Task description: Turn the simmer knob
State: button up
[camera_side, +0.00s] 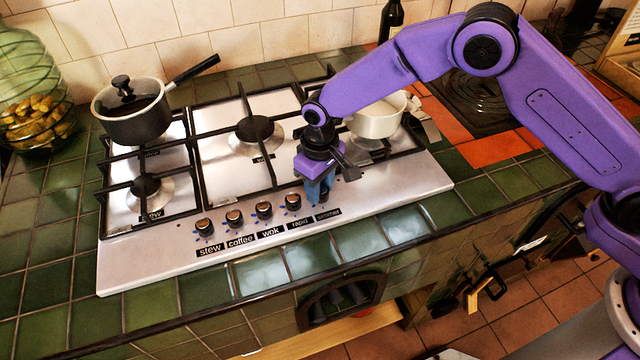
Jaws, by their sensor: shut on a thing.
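My gripper (319,194) points down at the right end of the knob row on the steel hob (400,188). It is shut on the simmer knob, above the label reading "simmer" (328,213). The fingers hide most of that knob, so its turn angle cannot be told. To the left, in a row, are the rapid knob (293,201), the wok knob (264,209), the coffee knob (234,217) and the stew knob (204,227), each above its own label.
A dark lidded saucepan (140,122) stands on the back left burner. A pale pot (376,121) stands at the back right, partly behind my arm. Black pan grates (243,122) rise behind the knobs. A green glass jar (32,85) and a dark bottle (391,20) stand farther back.

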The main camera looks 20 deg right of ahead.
jog(key=n, duration=0.5)
jog(key=shift+n, duration=0.3)
jog(key=n, duration=0.4)
jog(key=shift+s+n, duration=0.1)
jog(key=shift+n, duration=0.3)
jog(key=o, duration=1)
jog(key=shift+o, duration=0.2)
notch_tip(320, 180, up, 18)
jog(key=shift+f, duration=0.25)
